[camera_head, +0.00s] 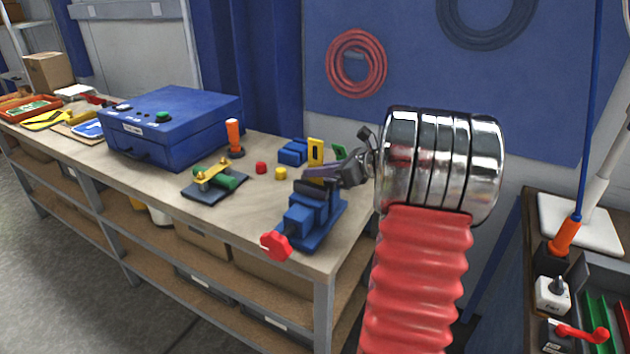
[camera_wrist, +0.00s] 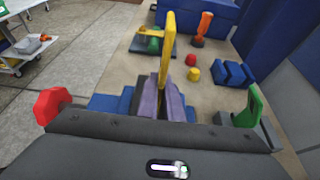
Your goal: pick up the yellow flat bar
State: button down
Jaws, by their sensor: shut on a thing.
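The yellow flat bar (camera_head: 315,150) stands upright above the right end of the workbench, with a slot or hole near its top. In the wrist view the yellow flat bar (camera_wrist: 167,45) rises from between my fingers. My gripper (camera_head: 318,172) is shut on it, reaching in from the right; its purple-grey fingers (camera_wrist: 163,100) hide the bar's lower part. The blue vise (camera_head: 308,218) with a red handle knob (camera_head: 275,246) is just below my gripper. I cannot tell whether the bar's lower end touches the vise.
A blue V-shaped block (camera_head: 293,152) and a green piece (camera_head: 339,152) stand behind the gripper. Red (camera_head: 261,168) and yellow (camera_head: 280,173) buttons, an orange-handled tool (camera_head: 234,138) and a blue box (camera_head: 172,122) are to the left. The bench's front edge (camera_head: 240,240) is near the vise.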

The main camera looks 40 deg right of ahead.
jog(key=shift+r, duration=0.1)
jog(key=r, duration=0.7)
jog(key=shift+s+d, duration=0.1)
jog(key=shift+s, duration=0.1)
jog(key=s+d, duration=0.3)
jog(key=s, duration=0.5)
jog(key=s+d, duration=0.3)
jog(key=s, duration=0.5)
jog(key=shift+s, duration=0.3)
jog(key=shift+a+f, duration=0.1)
